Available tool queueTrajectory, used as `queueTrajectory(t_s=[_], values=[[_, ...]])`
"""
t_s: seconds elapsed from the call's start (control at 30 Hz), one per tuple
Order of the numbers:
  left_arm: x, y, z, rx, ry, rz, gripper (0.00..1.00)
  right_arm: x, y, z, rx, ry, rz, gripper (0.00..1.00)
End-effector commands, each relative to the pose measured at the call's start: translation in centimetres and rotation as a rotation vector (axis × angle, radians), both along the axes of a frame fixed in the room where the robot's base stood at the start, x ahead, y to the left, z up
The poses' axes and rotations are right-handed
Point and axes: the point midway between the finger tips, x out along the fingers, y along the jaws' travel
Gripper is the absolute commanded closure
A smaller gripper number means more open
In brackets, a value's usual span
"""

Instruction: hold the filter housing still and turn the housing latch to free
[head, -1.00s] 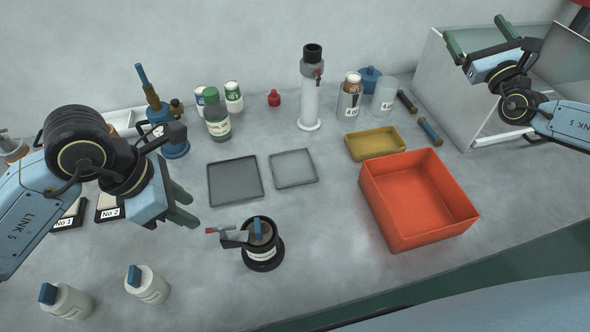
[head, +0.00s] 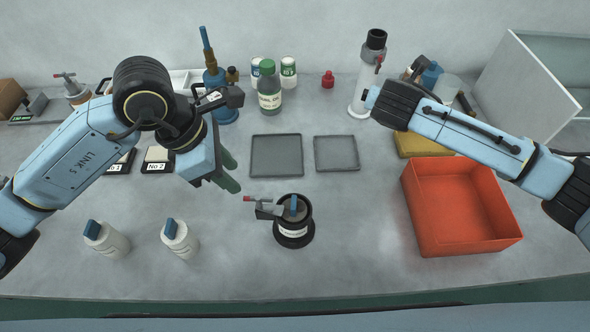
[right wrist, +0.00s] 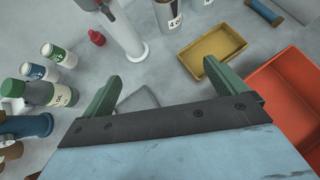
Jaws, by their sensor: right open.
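The filter housing (head: 293,232), a black round body with a pale label, stands upright on the bench in front of the grey trays. A grey arm with a red tip (head: 250,199) sticks out to its left, and a blue upright tab (head: 293,204) sits on top. I cannot tell for certain which one is the latch. My left gripper (head: 231,172) is left of and behind the housing, apart from it, its green fingers spread and empty. My right gripper (right wrist: 164,72) is open and empty in the right wrist view, over the back of the bench; the housing is not in that view.
An orange bin (head: 460,240) stands right of the housing, with a yellow tray (head: 420,144) behind it. Two white bottles with blue tops (head: 180,243) stand at the front left. Two flat trays (head: 276,174) lie behind the housing. The bench around the housing is clear.

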Motion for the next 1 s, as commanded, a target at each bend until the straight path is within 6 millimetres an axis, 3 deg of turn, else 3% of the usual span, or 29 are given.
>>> queueTrajectory(t_s=[0.03,0.2,0.4,0.5,0.63,0.83,1.0], values=[[0.0,0.0,0.0,0.0,0.0,0.0,0.64,-1.1,3.1,-0.5,0.019,0.086,0.056,0.03],[0.0,0.0,0.0,0.0,0.0,0.0,0.64,-6.4,11.7,-1.7,0.038,0.397,0.284,0.03],[0.0,0.0,0.0,0.0,0.0,0.0,0.64,-13.6,19.1,-1.1,0.012,0.704,0.605,0.03],[0.0,0.0,0.0,0.0,0.0,0.0,0.64,-16.4,21.2,-0.4,-0.009,0.807,0.735,0.03],[0.0,0.0,0.0,0.0,0.0,0.0,0.64,-18.7,22.6,0.3,-0.031,0.888,0.846,0.03],[0.0,0.0,0.0,0.0,0.0,0.0,0.64,-19.6,23.0,-0.5,-0.039,0.925,0.89,0.03],[0.0,0.0,0.0,0.0,0.0,0.0,0.64,-19.6,23.0,-3.2,-0.036,0.924,0.886,0.03]])
